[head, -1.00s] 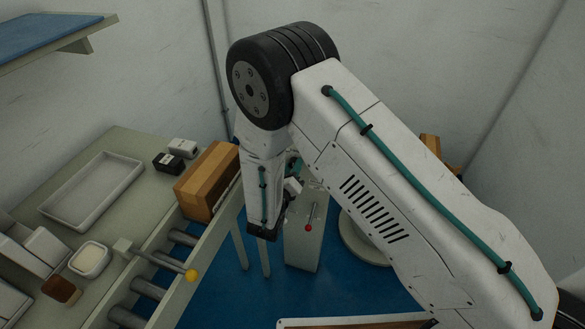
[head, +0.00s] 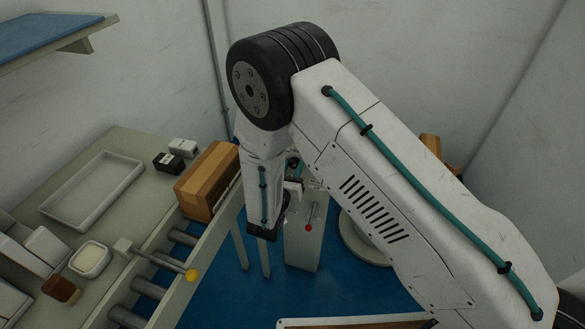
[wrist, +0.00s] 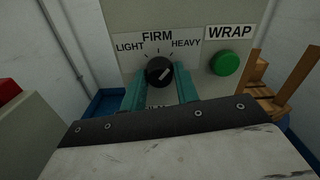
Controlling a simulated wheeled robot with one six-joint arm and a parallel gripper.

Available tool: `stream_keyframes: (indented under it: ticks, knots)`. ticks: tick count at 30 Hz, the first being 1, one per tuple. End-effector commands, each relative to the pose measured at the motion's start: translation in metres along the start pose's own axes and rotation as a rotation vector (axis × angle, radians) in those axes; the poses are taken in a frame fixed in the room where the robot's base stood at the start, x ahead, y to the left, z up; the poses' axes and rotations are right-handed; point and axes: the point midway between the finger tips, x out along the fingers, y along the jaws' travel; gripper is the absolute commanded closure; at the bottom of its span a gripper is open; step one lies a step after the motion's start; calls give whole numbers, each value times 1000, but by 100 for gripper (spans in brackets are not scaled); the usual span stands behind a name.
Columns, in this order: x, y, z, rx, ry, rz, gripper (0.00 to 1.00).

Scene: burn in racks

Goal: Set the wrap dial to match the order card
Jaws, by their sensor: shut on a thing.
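The wrap dial (wrist: 160,71) is a round black knob with a white pointer line on a pale panel, under the labels LIGHT, FIRM and HEAVY. Its pointer is turned to the upper right, between FIRM and HEAVY. The teal fingers of my gripper (wrist: 160,88) stand on either side of the knob and are shut on it. In the head view my arm hides the dial and most of the gripper. I cannot make out an order card in either view.
A green WRAP button (wrist: 225,63) sits right of the dial. In the head view, a cardboard box (head: 208,180) rests at the far end of the roller conveyor (head: 150,288). A lever with a red knob (head: 309,228) stands on the grey post (head: 304,250).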

Motion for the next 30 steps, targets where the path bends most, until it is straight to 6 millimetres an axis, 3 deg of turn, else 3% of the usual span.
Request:
stream_keyframes:
  ticks: [10,11,12,13,23,30]
  knots:
    - [-1,0,-1,0,2,2,93]
    - [-1,0,-1,0,2,2,64]
    - [-1,0,-1,0,2,2,53]
    - [-1,0,-1,0,2,2,48]
    - [-3,0,0,0,1,0,48]
    - [-40,1,0,0,0,5,48]
